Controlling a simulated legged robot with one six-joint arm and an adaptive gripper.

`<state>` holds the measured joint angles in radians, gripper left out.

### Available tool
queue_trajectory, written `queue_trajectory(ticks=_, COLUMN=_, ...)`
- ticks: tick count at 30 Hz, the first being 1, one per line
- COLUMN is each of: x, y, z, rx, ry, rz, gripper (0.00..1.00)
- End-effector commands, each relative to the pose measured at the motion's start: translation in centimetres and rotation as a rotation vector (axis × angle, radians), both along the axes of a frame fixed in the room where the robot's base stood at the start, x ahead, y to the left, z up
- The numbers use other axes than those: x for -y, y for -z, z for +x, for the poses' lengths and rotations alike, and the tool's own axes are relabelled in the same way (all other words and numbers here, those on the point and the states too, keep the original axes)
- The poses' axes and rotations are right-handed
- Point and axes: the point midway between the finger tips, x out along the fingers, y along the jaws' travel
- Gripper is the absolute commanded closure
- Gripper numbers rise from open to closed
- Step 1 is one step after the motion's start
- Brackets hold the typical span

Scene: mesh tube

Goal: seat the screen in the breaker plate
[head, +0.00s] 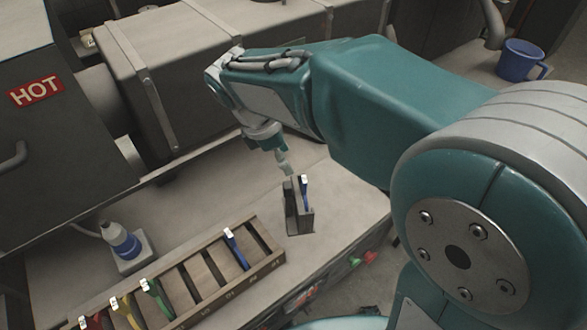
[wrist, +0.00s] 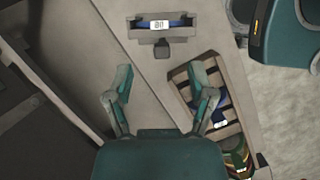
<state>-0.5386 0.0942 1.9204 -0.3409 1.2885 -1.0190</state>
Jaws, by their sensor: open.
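A thin blue piece with a white tag (head: 305,192), possibly the screen, stands upright in a small grey slotted stand (head: 298,222) on the bench. The wrist view shows this blue piece (wrist: 179,21) from above, in the stand (wrist: 134,30) at the top. My gripper (head: 284,163) is over the bench, just beyond and above the stand in the head view. In the wrist view my gripper (wrist: 161,78) has its two fingers wide apart with nothing between them. The stand lies beyond the fingertips, not between them. I cannot identify the breaker plate with certainty.
A slotted wooden rack (head: 265,232) holds red, yellow, green and blue tagged pieces; several slots are empty. A blue-and-white bottle (head: 122,240) stands left of it. A dark box marked HOT (head: 35,91) and a grey barrel housing (head: 185,80) line the back. A blue mug (head: 519,62) is far right.

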Motion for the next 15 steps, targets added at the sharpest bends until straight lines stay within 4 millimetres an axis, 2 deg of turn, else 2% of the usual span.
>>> queue_trajectory(ticks=4, x=-0.5, y=-1.2, z=-0.1, rx=0.000, ry=0.000, rz=0.001, gripper=0.30)
queue_trajectory(ticks=10, x=-0.5, y=-1.5, z=-0.1, rx=0.001, ry=0.004, rz=0.002, gripper=0.30)
queue_trajectory(ticks=13, x=0.4, y=-1.9, z=-0.5, rx=0.026, ry=0.055, rz=0.025, gripper=0.30)
queue_trajectory(ticks=15, x=1.8, y=-2.4, z=-1.1, rx=0.064, ry=0.137, rz=0.062, gripper=0.30)
